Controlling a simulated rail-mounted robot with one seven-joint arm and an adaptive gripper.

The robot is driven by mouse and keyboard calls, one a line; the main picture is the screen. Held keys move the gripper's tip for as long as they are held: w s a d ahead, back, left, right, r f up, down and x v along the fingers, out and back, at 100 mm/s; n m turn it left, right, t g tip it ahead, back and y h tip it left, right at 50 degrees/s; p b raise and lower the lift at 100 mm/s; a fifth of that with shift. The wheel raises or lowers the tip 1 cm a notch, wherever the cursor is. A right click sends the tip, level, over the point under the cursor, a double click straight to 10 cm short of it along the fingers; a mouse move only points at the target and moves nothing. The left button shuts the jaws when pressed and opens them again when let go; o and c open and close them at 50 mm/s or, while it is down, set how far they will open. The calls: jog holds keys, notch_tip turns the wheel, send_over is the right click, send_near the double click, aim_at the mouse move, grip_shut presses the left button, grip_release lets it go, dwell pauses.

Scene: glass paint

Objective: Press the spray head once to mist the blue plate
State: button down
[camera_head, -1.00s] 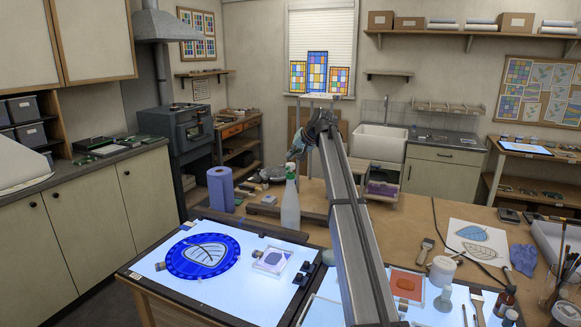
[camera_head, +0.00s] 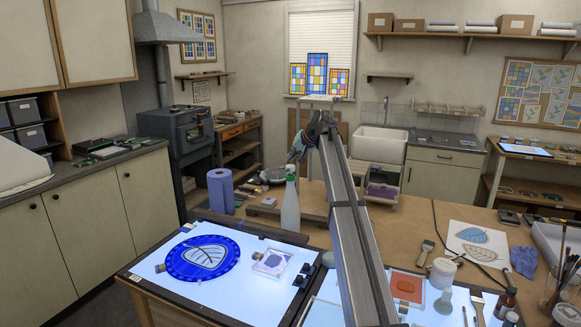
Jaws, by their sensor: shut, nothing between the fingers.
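The blue plate (camera_head: 176,262) is round, with a pale leaf shape on it, and lies flat on the lit panel at the left. The spray bottle (camera_head: 290,210) is white and stands upright behind the panel's right part. Its spray head (camera_head: 290,171) is greenish at the top. My gripper (camera_head: 293,158) is shut and empty, pointing down just above the spray head. I cannot tell whether the fingertips touch it. My arm comes in from the lower right.
A blue paper roll (camera_head: 220,191) stands left of the bottle. A small clear block (camera_head: 272,263) lies right of the plate on the lit panel. A red-orange tile (camera_head: 407,287), a white jar (camera_head: 442,272) and brushes crowd the right side.

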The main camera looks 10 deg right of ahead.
aim_at(292, 166)
dwell(0.4)
jog(key=shift+f, duration=0.45)
jog(key=shift+f+b, duration=0.4)
jog(key=shift+f, duration=0.35)
dwell(0.9)
jog(key=shift+r, duration=0.2)
jog(key=shift+r+p, duration=0.4)
jog(key=shift+r, duration=0.55)
jog(key=shift+r+p, duration=0.85)
jog(key=shift+r, duration=1.7)
